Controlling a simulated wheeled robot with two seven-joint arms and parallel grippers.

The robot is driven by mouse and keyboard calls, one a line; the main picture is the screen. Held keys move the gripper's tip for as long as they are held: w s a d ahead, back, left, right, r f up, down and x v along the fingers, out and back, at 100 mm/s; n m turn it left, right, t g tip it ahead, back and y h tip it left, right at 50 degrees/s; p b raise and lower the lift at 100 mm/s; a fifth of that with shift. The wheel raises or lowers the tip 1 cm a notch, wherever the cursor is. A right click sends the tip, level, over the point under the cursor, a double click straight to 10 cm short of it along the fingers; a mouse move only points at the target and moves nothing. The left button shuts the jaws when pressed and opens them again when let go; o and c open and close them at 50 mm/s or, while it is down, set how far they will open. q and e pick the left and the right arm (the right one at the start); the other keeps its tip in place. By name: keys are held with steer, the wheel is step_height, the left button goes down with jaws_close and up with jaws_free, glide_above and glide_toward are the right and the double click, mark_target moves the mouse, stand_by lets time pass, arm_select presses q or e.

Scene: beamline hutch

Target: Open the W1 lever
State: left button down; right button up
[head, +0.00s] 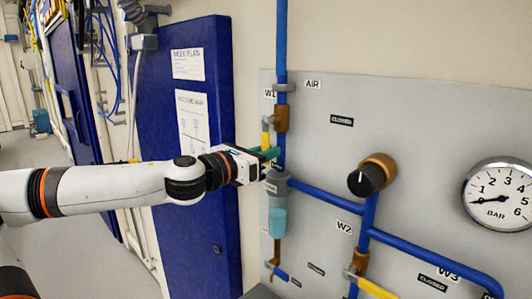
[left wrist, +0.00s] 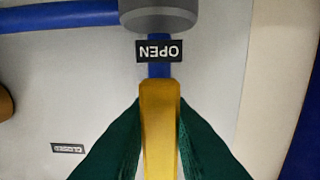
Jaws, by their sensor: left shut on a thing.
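The W1 lever is yellow (head: 266,136) and sits on a brown valve (head: 282,118) on the blue vertical pipe, beside the W1 label. My left gripper (head: 269,154) has green fingers and is at the lever, below the valve. In the left wrist view the lever (left wrist: 159,110) lies between the two green fingers, which are shut on it. The lever lies in line with the pipe, its end beside the OPEN tag (left wrist: 158,51). The CLOSED tag (head: 342,121) is off to the right of the valve. My right gripper is not in view.
A grey housing with a clear bowl (head: 277,222) hangs below the gripper. A black knob (head: 367,180), a pressure gauge (head: 498,196) and the W2 lever (head: 376,289) are to the right on the grey panel. A blue cabinet (head: 190,215) stands behind my left arm.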

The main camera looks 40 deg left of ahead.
arm_select(q)
steer(key=c, duration=1.3)
jaws_free()
steer(key=s+b, duration=0.2)
steer(key=s, duration=0.2)
steer(key=s+b, duration=0.2)
steer(key=s, duration=0.2)
steer(key=s+a+b, duration=0.1)
steer(key=s+b, duration=0.2)
steer(key=s, duration=0.1)
